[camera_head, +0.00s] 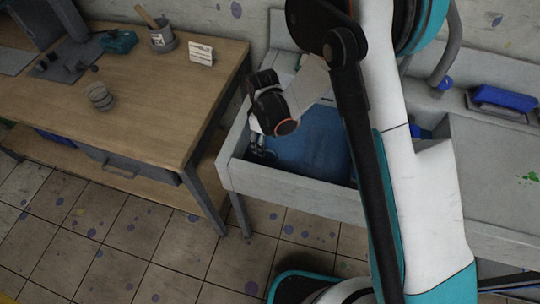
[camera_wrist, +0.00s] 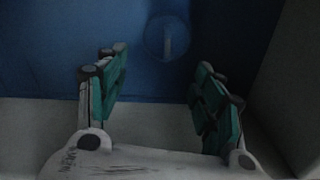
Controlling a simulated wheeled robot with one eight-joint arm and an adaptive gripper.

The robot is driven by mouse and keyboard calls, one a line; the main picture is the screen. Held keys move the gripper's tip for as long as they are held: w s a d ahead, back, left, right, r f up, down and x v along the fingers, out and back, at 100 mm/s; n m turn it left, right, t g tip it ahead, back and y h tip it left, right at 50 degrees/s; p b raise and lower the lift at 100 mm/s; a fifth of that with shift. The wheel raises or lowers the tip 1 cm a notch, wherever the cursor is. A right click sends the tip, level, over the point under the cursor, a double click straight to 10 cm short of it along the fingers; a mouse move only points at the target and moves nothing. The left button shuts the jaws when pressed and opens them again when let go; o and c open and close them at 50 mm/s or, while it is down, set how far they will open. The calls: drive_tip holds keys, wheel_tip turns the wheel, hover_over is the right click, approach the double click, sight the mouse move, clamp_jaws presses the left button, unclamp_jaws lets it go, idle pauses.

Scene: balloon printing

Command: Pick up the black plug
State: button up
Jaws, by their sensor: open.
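My gripper (camera_wrist: 160,72) is open and empty, its two teal-padded fingers spread wide in the wrist view. In the head view my gripper (camera_head: 257,153) reaches down inside the left end of the sink (camera_head: 225,165). In the dim wrist view a round dark, bluish disc with a pale upright piece, probably the plug (camera_wrist: 168,38), sits on the blue sink floor. It lies beyond the fingertips, between their lines and slightly right of the middle, apart from both. In the head view I cannot make out the plug.
The sink's pale walls are close around my gripper. A wooden table (camera_head: 140,130) stands to the left, with a glass jar (camera_head: 100,96), a brush cup (camera_head: 162,38) and a small card (camera_head: 201,53). A blue object (camera_head: 503,98) lies on the ledge at right.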

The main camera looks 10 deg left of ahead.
sight(270, 154)
drive_tip(key=f, duration=0.1)
drive_tip(key=f+b, duration=0.1)
drive_tip(key=f, duration=0.1)
drive_tip(key=f+b, duration=0.1)
drive_tip(key=f, duration=0.1)
drive_tip(key=shift+s+d, duration=0.2)
drive_tip(key=shift+s, duration=0.05)
drive_tip(key=c, duration=1.1)
